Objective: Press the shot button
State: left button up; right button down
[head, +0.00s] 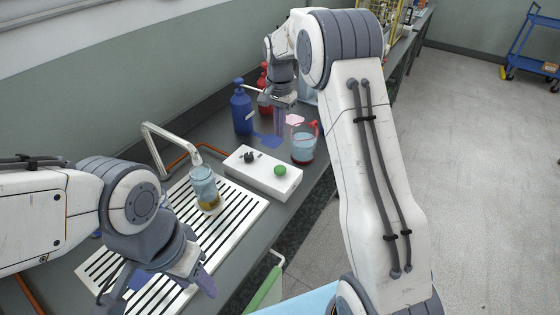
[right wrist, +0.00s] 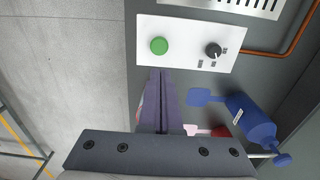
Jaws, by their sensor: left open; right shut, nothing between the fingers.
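A white control box (head: 262,174) sits on the counter with a round green button (head: 280,170) and a black knob (head: 249,156) on top. In the right wrist view the green button (right wrist: 159,46) is just beyond the fingertips of my right gripper (right wrist: 162,72), with a small gap in the picture; the knob (right wrist: 212,50) is to its right. My right gripper is shut and empty. In the head view it hangs over the counter behind the box, its fingertips hard to make out. My left gripper (head: 197,278) is open and empty over the near end of the drip tray.
A glass (head: 205,188) with amber liquid stands on the slotted drip tray (head: 245,210) under a bent spout (head: 160,135). A clear jug (head: 304,148) stands beside the box. A blue bottle (head: 242,112) and a red bottle (head: 263,80) stand near the wall.

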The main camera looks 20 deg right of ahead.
aim_at(280, 168)
notch_tip(280, 168, down, 13)
jog(key=p, duration=0.2)
jog(key=shift+r+p, duration=0.15)
jog(key=shift+p, duration=0.2)
jog(key=shift+f, duration=0.2)
